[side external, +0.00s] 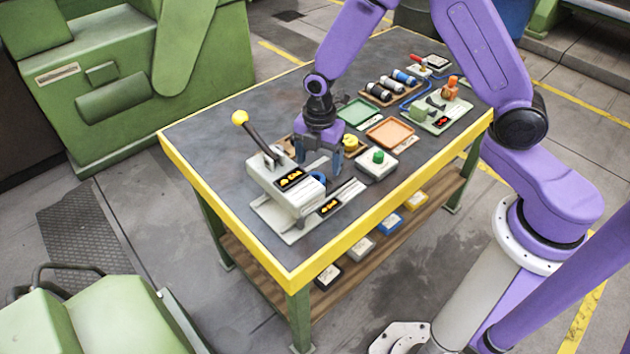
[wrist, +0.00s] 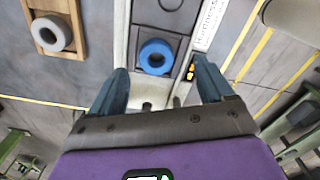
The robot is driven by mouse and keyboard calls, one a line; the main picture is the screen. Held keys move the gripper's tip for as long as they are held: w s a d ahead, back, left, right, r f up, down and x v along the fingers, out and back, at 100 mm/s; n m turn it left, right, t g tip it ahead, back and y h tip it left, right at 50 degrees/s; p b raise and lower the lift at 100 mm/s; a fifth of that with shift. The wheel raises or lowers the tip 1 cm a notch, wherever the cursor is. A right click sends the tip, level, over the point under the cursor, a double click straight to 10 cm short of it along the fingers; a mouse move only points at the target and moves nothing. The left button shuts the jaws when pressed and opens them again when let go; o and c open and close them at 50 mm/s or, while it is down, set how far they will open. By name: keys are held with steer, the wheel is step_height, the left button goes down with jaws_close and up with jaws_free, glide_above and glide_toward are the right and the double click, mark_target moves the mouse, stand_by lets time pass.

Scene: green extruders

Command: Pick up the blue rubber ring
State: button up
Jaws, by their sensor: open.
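The blue rubber ring (wrist: 156,57) lies flat on the grey bench device, with a small hole at its middle. In the side external view the ring (side external: 318,178) shows only in part, behind and between the fingers. My gripper (side external: 322,170) points down over the device. In the wrist view my gripper (wrist: 160,66) is open, with one finger to the left and one to the right of the ring. Nothing is held. I cannot tell how high the fingertips are above the ring.
The device (side external: 284,192) has a lever with a yellow knob (side external: 240,118) rising close to my gripper's left. A wooden tray with a grey ring (wrist: 52,33) is beside it. A green-button box (side external: 377,160) and an orange tray (side external: 390,133) stand to the right. The table's left part is bare.

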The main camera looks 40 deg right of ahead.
mark_target(315, 174)
steer(key=shift+w+a+f, duration=0.1)
steer(key=shift+a+f, duration=0.15)
steer(key=shift+f, duration=1)
steer(key=shift+w+a+f, duration=0.1)
steer(key=shift+a+f, duration=0.1)
steer(key=shift+f, duration=1)
steer(key=c, duration=1.1)
